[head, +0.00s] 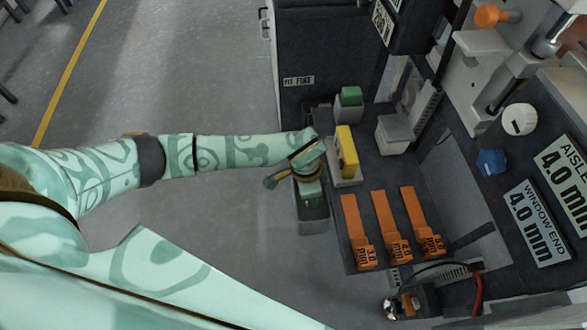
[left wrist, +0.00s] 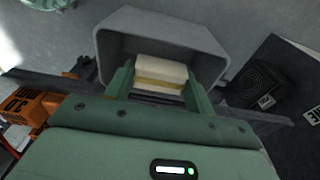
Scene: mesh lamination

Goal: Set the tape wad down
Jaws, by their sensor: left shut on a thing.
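The tape wad (left wrist: 162,72) is a pale cream block with a yellowish band. It sits between the two fingers of my left gripper (left wrist: 160,88), which is shut on it. In the left wrist view the wad shows against the open mouth of a grey bin (left wrist: 215,52). In the head view my left gripper (head: 308,188) is over the same grey bin (head: 314,225) at the bench's left edge, and the wad is hidden. I cannot tell how far the wad is above the bin's floor. My right gripper is not in view.
A yellow block (head: 347,150) on a pale base stands close right of my left gripper. Several orange gauges (head: 388,222) lie on the dark bench. A green-topped item (head: 350,98) and a grey box (head: 393,133) stand behind. Open floor (head: 215,100) lies left.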

